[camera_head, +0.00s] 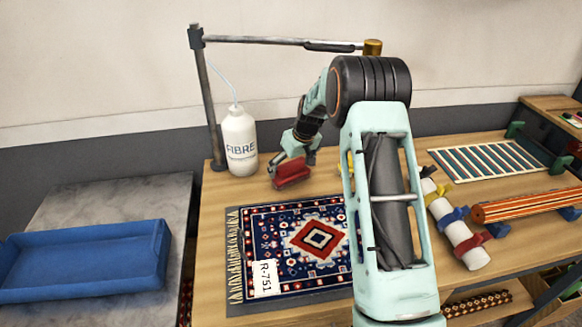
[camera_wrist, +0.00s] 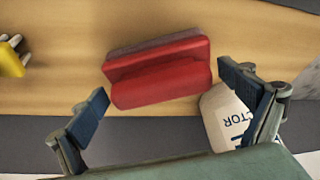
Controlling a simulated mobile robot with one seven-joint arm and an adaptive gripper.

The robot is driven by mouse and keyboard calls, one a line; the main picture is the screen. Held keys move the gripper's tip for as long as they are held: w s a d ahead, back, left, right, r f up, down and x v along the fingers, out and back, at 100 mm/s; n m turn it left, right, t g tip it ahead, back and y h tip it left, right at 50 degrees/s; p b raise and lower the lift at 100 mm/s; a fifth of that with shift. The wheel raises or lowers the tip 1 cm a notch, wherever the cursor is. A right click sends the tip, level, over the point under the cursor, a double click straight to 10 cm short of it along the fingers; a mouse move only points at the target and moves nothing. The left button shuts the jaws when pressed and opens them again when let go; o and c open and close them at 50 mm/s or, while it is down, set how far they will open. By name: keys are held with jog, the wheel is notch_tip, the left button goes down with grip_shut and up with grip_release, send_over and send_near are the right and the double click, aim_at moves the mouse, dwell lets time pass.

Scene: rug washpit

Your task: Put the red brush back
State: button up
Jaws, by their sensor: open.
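The red brush (camera_head: 291,173) lies on the wooden bench in the head view, behind the patterned rug and just right of the white FIBRE bottle (camera_head: 240,142). My gripper (camera_head: 303,152) is above the brush with its jaws pointing down. In the wrist view the red brush (camera_wrist: 160,78) lies slightly tilted in the picture, in front of my open gripper (camera_wrist: 166,88), with one finger on each side. No contact between fingers and brush is visible. The right finger overlaps the bottle (camera_wrist: 222,116) in that view.
The patterned rug (camera_head: 318,245) with an R-751 tag lies in front. A blue tray (camera_head: 85,262) sits on the grey surface at left. A post (camera_head: 208,100) carries an overhead bar. A yellow item (camera_wrist: 11,60) lies left of the brush. Rolled rugs (camera_head: 520,206) lie right.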

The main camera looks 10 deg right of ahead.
jog(key=b+v, duration=0.1)
jog(key=v, duration=1.1)
jog(key=shift+r, duration=0.1)
